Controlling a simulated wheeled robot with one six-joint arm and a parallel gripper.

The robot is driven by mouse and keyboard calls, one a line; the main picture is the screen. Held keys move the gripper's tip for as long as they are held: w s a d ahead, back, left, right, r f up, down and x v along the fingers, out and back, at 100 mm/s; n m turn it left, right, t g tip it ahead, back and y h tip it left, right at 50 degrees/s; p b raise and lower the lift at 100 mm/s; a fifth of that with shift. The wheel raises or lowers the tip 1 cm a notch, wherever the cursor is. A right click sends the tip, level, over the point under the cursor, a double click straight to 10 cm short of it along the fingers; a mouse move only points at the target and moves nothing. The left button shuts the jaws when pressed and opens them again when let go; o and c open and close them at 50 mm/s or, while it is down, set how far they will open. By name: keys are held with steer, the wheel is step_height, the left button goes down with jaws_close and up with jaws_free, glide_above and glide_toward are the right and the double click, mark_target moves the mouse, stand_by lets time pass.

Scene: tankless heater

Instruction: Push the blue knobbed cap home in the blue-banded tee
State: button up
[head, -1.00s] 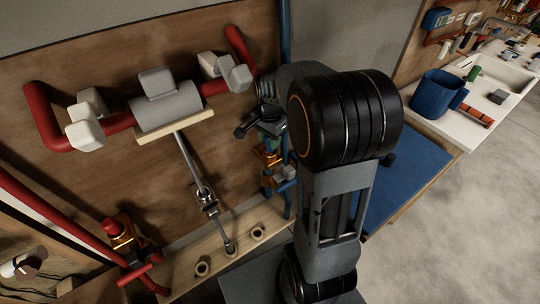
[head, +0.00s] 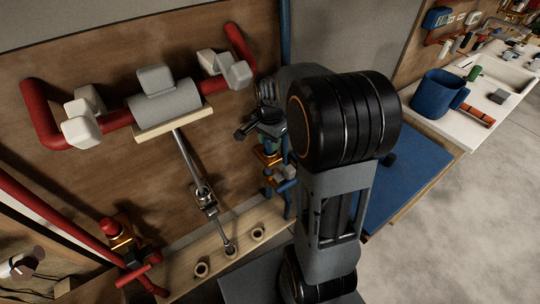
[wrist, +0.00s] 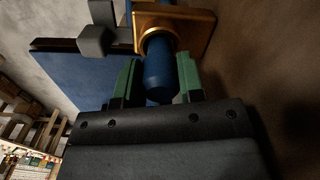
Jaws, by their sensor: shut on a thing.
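In the wrist view, the green-padded fingers of my gripper (wrist: 158,84) are shut on a blue cylinder, which I take to be the blue knobbed cap (wrist: 157,68). Its upper end meets a square brass fitting, the tee (wrist: 196,30). In the head view, my gripper (head: 268,132) is just above the brass tee (head: 268,157) on the blue pipe line. The cap is hidden there by my gripper and arm.
A grey valve with a blue handle (head: 284,176) sits just below the tee. A red pipe (head: 45,125) and a grey cylinder (head: 166,105) are on the board to the left.

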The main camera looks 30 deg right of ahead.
steer(key=shift+f+b, duration=0.6)
steer(key=shift+f, duration=0.25)
stand_by(0.5)
steer(key=o, duration=1.1)
step_height(320, 180, up, 14)
steer(key=shift+f, duration=0.1)
stand_by(0.7)
